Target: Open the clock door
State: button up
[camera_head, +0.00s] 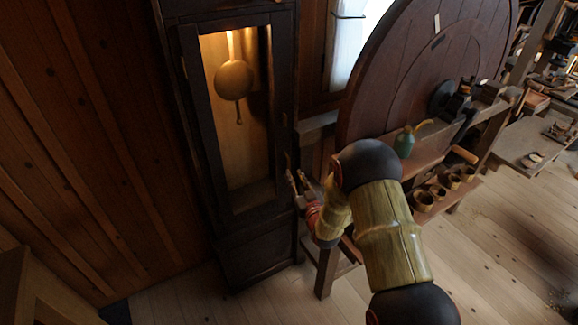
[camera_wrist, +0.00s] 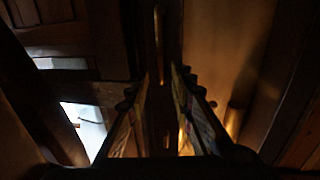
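The tall dark wooden clock (camera_head: 262,245) stands against the plank wall in the head view. Its clock door (camera_head: 203,130) has a long glazed window and looks shut. A brass pendulum (camera_head: 234,79) hangs behind the window. My gripper (camera_head: 297,178) is at the door's right edge, low beside the window. In the wrist view my gripper (camera_wrist: 161,72) has its two fingers apart, with a dark upright edge between and beyond them. A thin upright bar, perhaps the door handle (camera_wrist: 158,42), shows ahead of the fingertips. I cannot tell whether the fingers touch it.
A wooden bench (camera_head: 325,270) stands close to the clock's right side, below my arm. A large round wooden disc (camera_head: 400,70) leans behind it. A green oil can (camera_head: 404,142) and several small cups (camera_head: 437,190) sit on the right. The floor (camera_head: 190,300) before the clock is clear.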

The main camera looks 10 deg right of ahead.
aim_at(289, 165)
jog(key=w, duration=0.2)
jog(key=w+b, duration=0.1)
jog(key=w, duration=0.2)
jog(key=w+a+b, duration=0.1)
jog(key=w, duration=0.1)
jog(key=shift+w+r, duration=0.15)
jog(key=shift+w, duration=0.2)
jog(key=c, duration=0.3)
grip_shut()
dwell(0.3)
